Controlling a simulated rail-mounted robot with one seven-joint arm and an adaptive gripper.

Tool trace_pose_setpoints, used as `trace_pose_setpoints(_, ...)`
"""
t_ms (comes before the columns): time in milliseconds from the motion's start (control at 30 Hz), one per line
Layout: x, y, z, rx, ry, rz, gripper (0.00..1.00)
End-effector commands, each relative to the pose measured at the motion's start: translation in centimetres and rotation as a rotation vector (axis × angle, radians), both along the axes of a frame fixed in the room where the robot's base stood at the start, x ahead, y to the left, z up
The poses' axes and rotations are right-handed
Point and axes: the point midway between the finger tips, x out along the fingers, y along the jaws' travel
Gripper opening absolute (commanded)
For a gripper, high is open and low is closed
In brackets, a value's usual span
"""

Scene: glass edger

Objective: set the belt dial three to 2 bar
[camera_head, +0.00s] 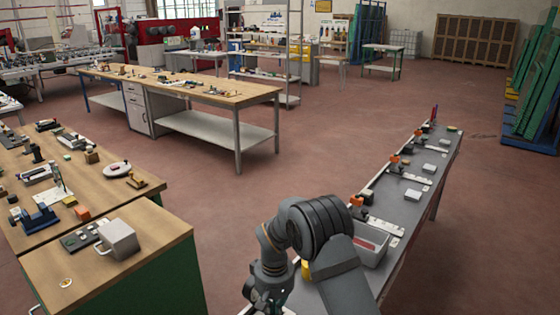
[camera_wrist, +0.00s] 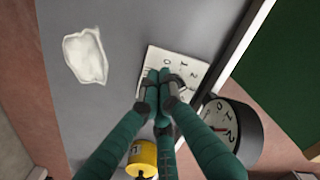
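In the wrist view, a white plate (camera_wrist: 197,68) with dark scale digits lies on the grey bench top. My gripper (camera_wrist: 163,78) has its teal fingers with dark joints brought in over this plate, tips close together. The fingers cover the middle of the plate, so most of any knob there is hidden. A small dark grey piece shows beside the tips. I cannot tell whether the fingers grip it, nor its setting. A round black gauge (camera_wrist: 232,122) with a white face and red needle stands right of the fingers. In the head view, my gripper (camera_head: 268,298) is low at the bottom edge.
A yellow cylinder (camera_wrist: 142,158) stands near the fingers, and a crumpled white cloth or pad (camera_wrist: 86,56) lies left of the plate. In the head view, the long grey bench (camera_head: 400,206) carries several similar stations and a grey bin (camera_head: 372,248). A wooden bench (camera_head: 150,232) stands left.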

Motion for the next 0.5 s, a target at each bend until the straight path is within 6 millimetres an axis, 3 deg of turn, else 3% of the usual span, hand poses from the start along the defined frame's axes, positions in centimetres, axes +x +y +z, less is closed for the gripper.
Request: trace_pose_setpoints(500, 0.0, 0.0, 5.8, 0.000, -0.001, 0.001, 0.00)
